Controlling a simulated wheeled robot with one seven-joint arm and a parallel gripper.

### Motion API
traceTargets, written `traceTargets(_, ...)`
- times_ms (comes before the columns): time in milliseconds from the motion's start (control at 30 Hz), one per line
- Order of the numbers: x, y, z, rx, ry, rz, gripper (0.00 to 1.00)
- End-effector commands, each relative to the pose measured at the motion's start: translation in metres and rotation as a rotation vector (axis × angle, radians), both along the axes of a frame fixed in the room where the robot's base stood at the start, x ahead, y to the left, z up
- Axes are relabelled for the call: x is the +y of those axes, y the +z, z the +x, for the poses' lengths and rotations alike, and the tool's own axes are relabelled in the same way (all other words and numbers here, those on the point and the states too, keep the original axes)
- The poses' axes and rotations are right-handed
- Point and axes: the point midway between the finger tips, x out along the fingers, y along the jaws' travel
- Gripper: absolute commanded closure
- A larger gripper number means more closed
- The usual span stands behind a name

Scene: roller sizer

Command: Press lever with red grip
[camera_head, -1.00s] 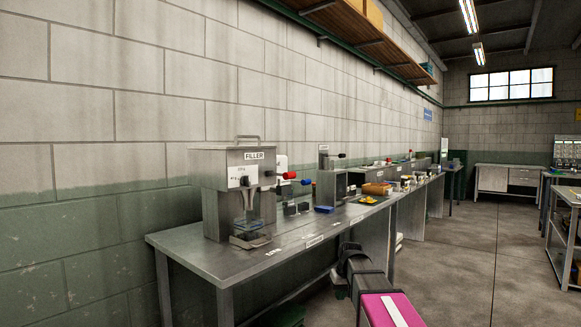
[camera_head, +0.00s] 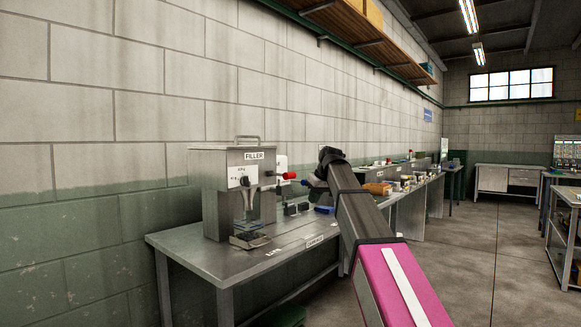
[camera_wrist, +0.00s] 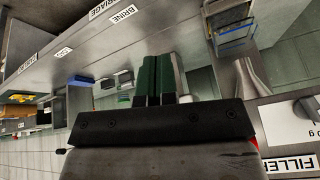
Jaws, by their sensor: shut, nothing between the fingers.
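The lever's red grip (camera_head: 289,175) sticks out from the right side of the grey FILLER machine (camera_head: 215,190) on the left end of the steel bench. In the wrist view a small sliver of red (camera_wrist: 254,143) shows behind the gripper body. My gripper is raised just right of the red grip in the head view; its fingers are hard to make out there. In the wrist view its two green fingers (camera_wrist: 157,80) are together, shut and empty. I cannot see them touching the lever. The machine's front with its FILLER label (camera_wrist: 290,165) shows at lower right there.
The steel bench (camera_head: 190,250) runs back along the block wall. A blue tray (camera_wrist: 82,80) and small dark boxes (camera_head: 297,208) stand right of the machine. A clear vessel with blue (camera_wrist: 232,35) shows in the wrist view. The floor at right (camera_head: 460,260) is clear.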

Motion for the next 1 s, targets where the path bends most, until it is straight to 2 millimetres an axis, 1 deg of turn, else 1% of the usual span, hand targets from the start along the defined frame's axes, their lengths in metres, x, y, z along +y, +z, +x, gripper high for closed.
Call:
traceTargets(33,0.005,0.023,0.004,-0.015,0.02,0.004,1.0)
traceTargets(100,0.012,0.05,0.004,-0.032,0.048,0.009,1.0)
traceTargets(267,0.026,0.112,0.0,-0.075,0.113,0.02,1.0)
traceTargets(300,0.029,0.128,-0.002,-0.085,0.13,0.022,1.0)
traceTargets(367,0.034,0.15,-0.005,-0.1,0.154,0.025,1.0)
traceTargets(400,0.037,0.165,-0.007,-0.11,0.168,0.028,1.0)
traceTargets(500,0.042,0.197,-0.013,-0.132,0.203,0.031,1.0)
traceTargets(600,0.047,0.221,-0.019,-0.148,0.229,0.034,1.0)
traceTargets(700,0.05,0.236,-0.023,-0.159,0.247,0.037,1.0)
traceTargets(833,0.051,0.245,-0.027,-0.165,0.259,0.037,1.0)
traceTargets(1000,0.051,0.245,-0.027,-0.165,0.26,0.037,1.0)
